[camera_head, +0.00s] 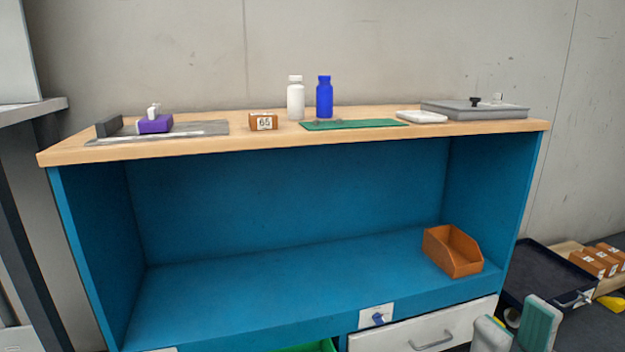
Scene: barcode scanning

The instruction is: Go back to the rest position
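My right gripper (516,325) shows at the lower right, in front of the drawer's right end and the floor beside the bench. Its two pale green-grey fingers stand apart with nothing seen between them in its grasp, and the picture's lower edge cuts off the rest. My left gripper is not in view. The workbench (75,151) has a wooden top and a blue open body. On its top stand a white bottle (295,100) and a blue bottle (324,99). A brown box labelled 65 (263,122) sits left of them.
A purple item (155,125) rests on a grey plate (205,128). A green mat (380,123), white tray (421,117) and grey case (470,110) lie rightward. An orange bin (453,255) sits inside the bench. A dark cart (540,270) stands right; a grey rack (20,200) stands left.

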